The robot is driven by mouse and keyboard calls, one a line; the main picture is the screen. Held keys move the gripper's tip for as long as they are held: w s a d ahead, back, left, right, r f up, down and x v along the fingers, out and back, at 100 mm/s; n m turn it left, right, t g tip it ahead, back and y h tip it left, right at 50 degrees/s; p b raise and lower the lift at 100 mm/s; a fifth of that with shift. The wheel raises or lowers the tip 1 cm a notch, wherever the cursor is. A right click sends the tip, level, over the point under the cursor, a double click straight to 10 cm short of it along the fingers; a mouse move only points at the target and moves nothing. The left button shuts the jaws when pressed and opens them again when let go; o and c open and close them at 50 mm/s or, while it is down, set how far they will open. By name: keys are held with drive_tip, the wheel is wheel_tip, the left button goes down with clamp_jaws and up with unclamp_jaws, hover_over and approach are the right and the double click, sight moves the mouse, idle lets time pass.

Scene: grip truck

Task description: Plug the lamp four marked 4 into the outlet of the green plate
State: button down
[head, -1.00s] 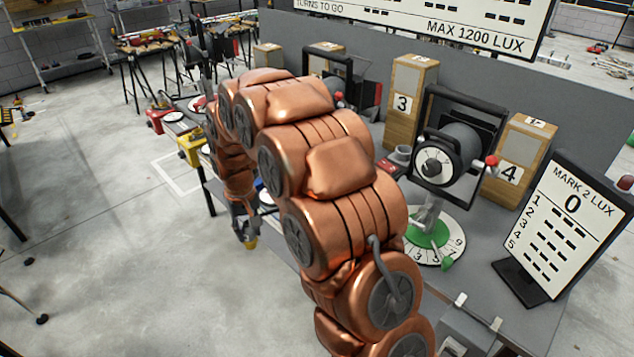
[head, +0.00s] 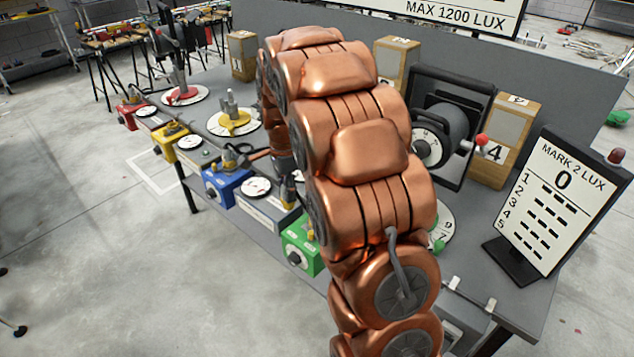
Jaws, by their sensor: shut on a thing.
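Lamp four (head: 455,130), a dark round lamp in a black frame, stands at the right in front of a wooden block marked 4 (head: 494,152). Its dial (head: 446,222) is mostly hidden by my arm. A green box (head: 300,252) with a dark knob sits at the table's front edge, left of my arm. My gripper (head: 288,190) is partly hidden beside my arm, just behind and above the green box. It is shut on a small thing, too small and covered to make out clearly. Whether that thing touches an outlet I cannot tell.
Blue (head: 226,186), yellow (head: 166,148) and red (head: 128,112) boxes line the front edge to the left. A display reading 0 (head: 556,200) stands at the right. A grey wall (head: 560,92) closes the back. Open floor lies at the left.

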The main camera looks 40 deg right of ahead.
drive_tip(key=s+d+r+m+b, duration=0.15)
drive_tip(key=s+d+m, duration=0.25)
drive_tip(key=d+m, duration=0.5)
drive_tip(key=shift+m, duration=0.8)
drive_tip(key=shift+w+a+f, duration=0.1)
drive_tip(key=shift+a+f, duration=0.3)
drive_tip(key=shift+f, duration=0.4)
drive_tip(key=shift+w+a+f, duration=0.1)
drive_tip(key=shift+a+f, duration=0.35)
drive_tip(key=shift+f, duration=0.3)
drive_tip(key=shift+w+a+f, duration=0.1)
drive_tip(key=shift+a+f, duration=0.3)
drive_tip(key=shift+f, duration=0.4)
drive_tip(key=shift+f+b, duration=1.3)
drive_tip(key=shift+f, duration=1.15)
drive_tip(key=shift+c, duration=2)
unclamp_jaws()
drive_tip(key=shift+r, duration=0.2)
